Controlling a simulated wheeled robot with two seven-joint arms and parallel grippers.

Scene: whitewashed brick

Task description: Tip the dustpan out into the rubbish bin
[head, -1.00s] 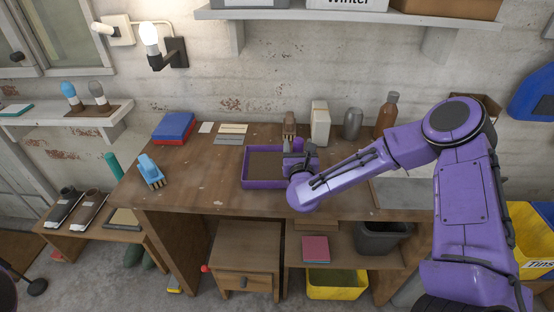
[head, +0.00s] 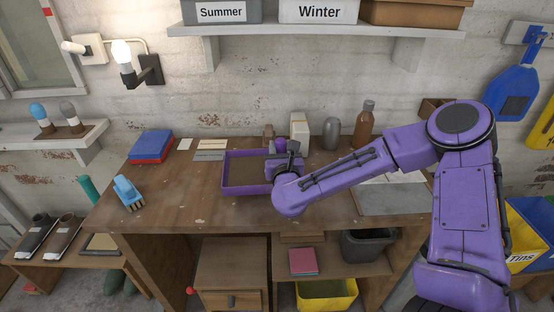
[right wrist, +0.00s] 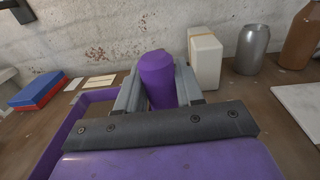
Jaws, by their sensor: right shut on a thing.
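A shallow purple pan (head: 247,190) with a brown inside sits on the workbench; it looks like the dustpan. It also shows in the right wrist view (right wrist: 62,132). My right gripper (head: 281,150) is at its right end, shut on an upright purple handle-like piece (right wrist: 158,78). Whether this piece joins the pan is hidden by the gripper. A blue dustpan-shaped thing (head: 513,88) hangs on the wall at right. A dark grey open bin (head: 366,250), seemingly the rubbish bin, stands below the bench top at right. My left gripper is not in view.
Behind the pan stand a white block (head: 300,130), a grey canister (head: 331,134) and a brown bottle (head: 364,125). A blue brush (head: 127,191) and a blue-and-red stack (head: 151,146) are at left. A yellow tub (head: 327,296) is below. The bench front is clear.

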